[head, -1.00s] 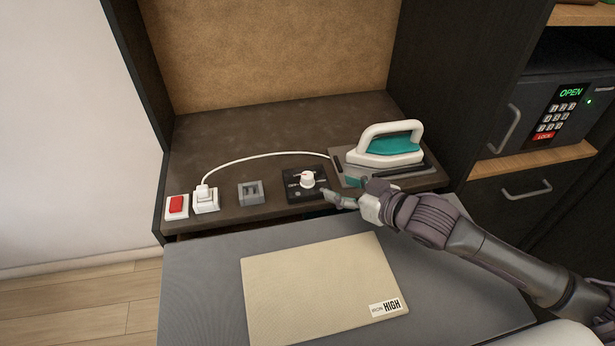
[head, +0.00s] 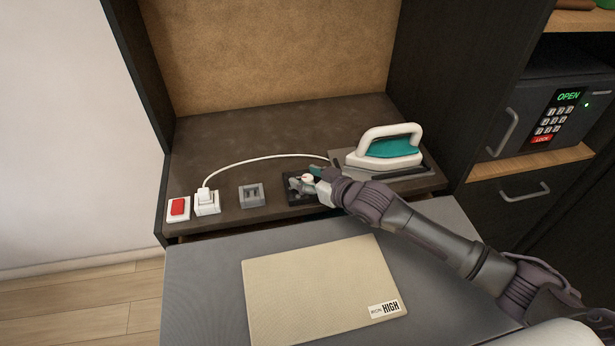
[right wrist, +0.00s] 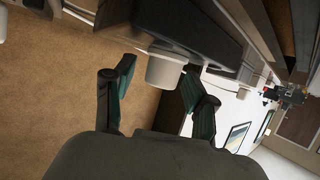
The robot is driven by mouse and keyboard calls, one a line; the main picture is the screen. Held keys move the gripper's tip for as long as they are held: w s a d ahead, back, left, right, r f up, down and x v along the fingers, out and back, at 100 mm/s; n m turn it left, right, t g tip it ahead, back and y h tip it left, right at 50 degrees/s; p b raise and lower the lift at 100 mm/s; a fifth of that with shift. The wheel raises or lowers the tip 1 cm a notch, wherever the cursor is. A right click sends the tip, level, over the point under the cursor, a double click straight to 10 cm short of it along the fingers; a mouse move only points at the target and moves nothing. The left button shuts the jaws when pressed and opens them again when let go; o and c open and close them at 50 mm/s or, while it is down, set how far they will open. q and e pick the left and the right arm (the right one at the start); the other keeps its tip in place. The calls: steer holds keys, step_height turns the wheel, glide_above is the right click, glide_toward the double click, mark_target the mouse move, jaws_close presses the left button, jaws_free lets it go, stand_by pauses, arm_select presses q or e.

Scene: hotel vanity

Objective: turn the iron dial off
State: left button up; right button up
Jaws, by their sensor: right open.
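The iron dial has a white knob on a small black panel (head: 297,200) on the dark shelf, left of the iron (head: 392,147). My right gripper (head: 306,180) is at the dial, and its fingers hide much of the knob and panel. In the right wrist view the white knob (right wrist: 164,70) shows between the two spread fingers (right wrist: 160,92), with gaps beside it. The gripper is open. The dial's pointer and markings are hidden now. The white and teal iron rests on its grey stand. My left gripper is not in view.
A red rocker switch (head: 179,207), a plugged-in white socket (head: 207,203) and a grey holder (head: 251,195) stand left of the dial. A white cord arches behind them. A beige board (head: 325,285) marked HIGH lies on the grey surface in front. The shelf behind is clear.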

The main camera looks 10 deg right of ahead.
jaws_close()
steer(key=shift+n+g+y, duration=0.3)
steer(key=shift+n, duration=0.1)
steer(key=shift+n+y, duration=0.3)
steer(key=shift+y, duration=0.1)
steer(key=shift+a+g+b, duration=0.15)
steer(key=shift+g+b, duration=0.15)
steer(key=shift+b, duration=0.15)
steer(key=shift+a+n+g+y+b, duration=0.25)
steer(key=shift+n+y+b, duration=0.35)
steer(key=shift+b, duration=0.35)
steer(key=shift+s+d+n+g+b, duration=0.1)
steer(key=shift+d+n+g+b, duration=0.2)
steer(key=shift+b, duration=0.7)
jaws_free()
steer(key=shift+a, duration=0.1)
